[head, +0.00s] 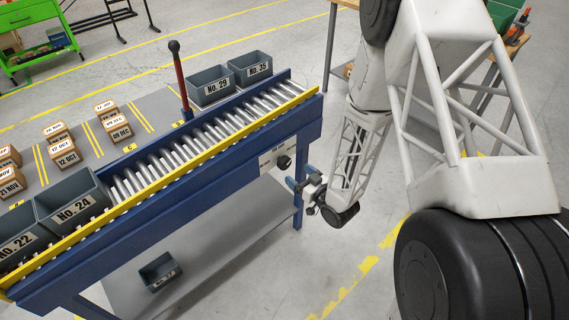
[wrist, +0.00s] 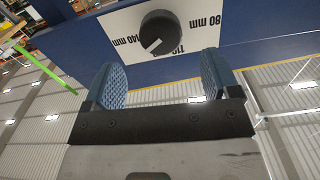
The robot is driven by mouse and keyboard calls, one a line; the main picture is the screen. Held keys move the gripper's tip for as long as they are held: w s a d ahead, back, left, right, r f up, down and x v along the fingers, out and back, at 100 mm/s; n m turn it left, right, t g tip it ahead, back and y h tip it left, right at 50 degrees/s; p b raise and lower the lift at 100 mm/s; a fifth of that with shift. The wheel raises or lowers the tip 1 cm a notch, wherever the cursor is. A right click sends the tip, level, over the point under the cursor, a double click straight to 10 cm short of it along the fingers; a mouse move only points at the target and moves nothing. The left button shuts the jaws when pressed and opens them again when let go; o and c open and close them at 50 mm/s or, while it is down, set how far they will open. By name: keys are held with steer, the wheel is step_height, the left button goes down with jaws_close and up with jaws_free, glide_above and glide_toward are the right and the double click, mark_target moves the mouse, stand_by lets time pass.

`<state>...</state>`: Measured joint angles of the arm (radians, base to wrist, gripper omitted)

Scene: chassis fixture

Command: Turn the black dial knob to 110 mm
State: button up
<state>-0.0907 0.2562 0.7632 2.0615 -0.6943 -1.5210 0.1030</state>
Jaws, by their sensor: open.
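The black dial knob (wrist: 160,33) sits on a white scale plate (wrist: 117,28) in the wrist view. Its white pointer mark slants to the lower left, between the 110 and 140 mm labels. The 110 label is partly hidden by the knob; 80 mm is at the right. In the head view the knob (head: 284,162) is on the blue conveyor's side. My gripper (wrist: 162,78) is open and empty, its blue ribbed fingers apart and below the knob in the wrist view, not touching it. In the head view my gripper (head: 300,184) is just right of and below the knob.
The blue conveyor frame (head: 150,232) with rollers and a yellow rail runs diagonally across the head view. Grey bins (head: 72,207) and a red lever (head: 180,85) stand on it. A lower shelf (head: 225,245) holds another bin.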

mark_target(287, 165)
stand_by(0.4)
steer(key=shift+x, duration=3.9)
steer(key=shift+c, duration=0.2)
steer(key=c, duration=0.9)
